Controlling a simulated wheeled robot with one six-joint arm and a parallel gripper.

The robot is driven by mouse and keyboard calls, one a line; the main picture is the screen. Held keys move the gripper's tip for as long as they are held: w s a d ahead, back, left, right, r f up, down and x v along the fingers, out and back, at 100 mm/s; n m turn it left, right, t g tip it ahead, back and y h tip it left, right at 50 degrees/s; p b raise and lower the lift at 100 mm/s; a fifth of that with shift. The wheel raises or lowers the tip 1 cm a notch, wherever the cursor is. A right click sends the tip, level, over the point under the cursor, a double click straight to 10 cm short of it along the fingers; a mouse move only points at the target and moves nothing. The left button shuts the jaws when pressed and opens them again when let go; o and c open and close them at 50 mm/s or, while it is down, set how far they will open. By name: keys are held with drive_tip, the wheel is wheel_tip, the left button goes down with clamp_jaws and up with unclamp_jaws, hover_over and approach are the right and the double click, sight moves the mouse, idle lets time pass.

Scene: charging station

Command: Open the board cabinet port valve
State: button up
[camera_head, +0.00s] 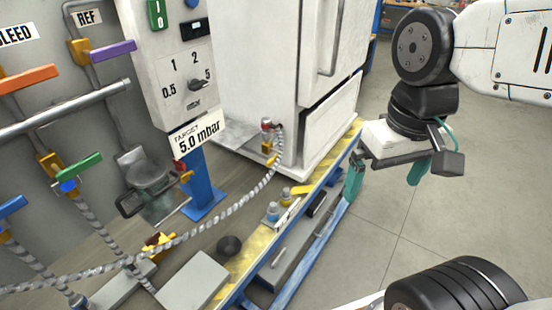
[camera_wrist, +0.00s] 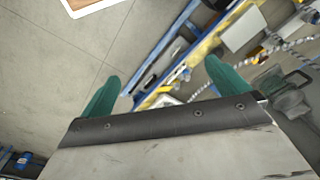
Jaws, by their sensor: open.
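The white cabinet (camera_head: 262,75) stands at the back centre. At its lower front is a small port fitting with a red top and an orange-yellow valve body (camera_head: 268,148). A grey braided hose (camera_head: 230,205) runs from it down to the left. The valve's handle position is too small to tell. My gripper (camera_head: 387,172) hangs to the right of the cabinet, beyond the bench edge, with its green fingers apart and nothing between them. In the wrist view my gripper (camera_wrist: 165,85) is open over the bench edge and floor; I cannot make out the port valve there.
On the left panel are orange, purple, green (camera_head: 79,165) and blue lever valves with pipes. A blue post (camera_head: 203,185) carries the control box and 5.0 mbar sign.

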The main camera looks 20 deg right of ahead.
drive_tip(key=w+d+f+g+h, duration=0.1)
drive_tip(key=w+d+f, duration=0.4)
drive_tip(key=w+f, duration=0.4)
drive_tip(key=w+d+f+h, duration=0.1)
drive_tip(key=w+d+f, duration=0.3)
drive_tip(key=w+f, duration=0.45)
drive_tip(key=w+d+f+n+t+y, duration=0.1)
drive_tip(key=w+f+n+t, duration=0.1)
drive_tip(key=w+f, duration=0.55)
drive_tip(key=w+d+f+n+t+y, duration=0.1)
drive_tip(key=w+d+f+t, duration=0.1)
drive_tip(key=w+f, duration=0.6)
drive_tip(key=n+t+y, duration=0.5)
drive_tip(key=t+y, duration=0.5)
drive_tip(key=y, duration=0.1)
approach(276, 157)
drive_tip(key=x, duration=0.4)
drive_tip(key=shift+t, duration=0.3)
drive_tip(key=x, duration=0.6)
drive_tip(key=shift+w+a+f, duration=0.15)
drive_tip(key=shift+w+a, duration=0.05)
drive_tip(key=shift+w, duration=0.05)
drive_tip(key=shift+c, duration=0.3)
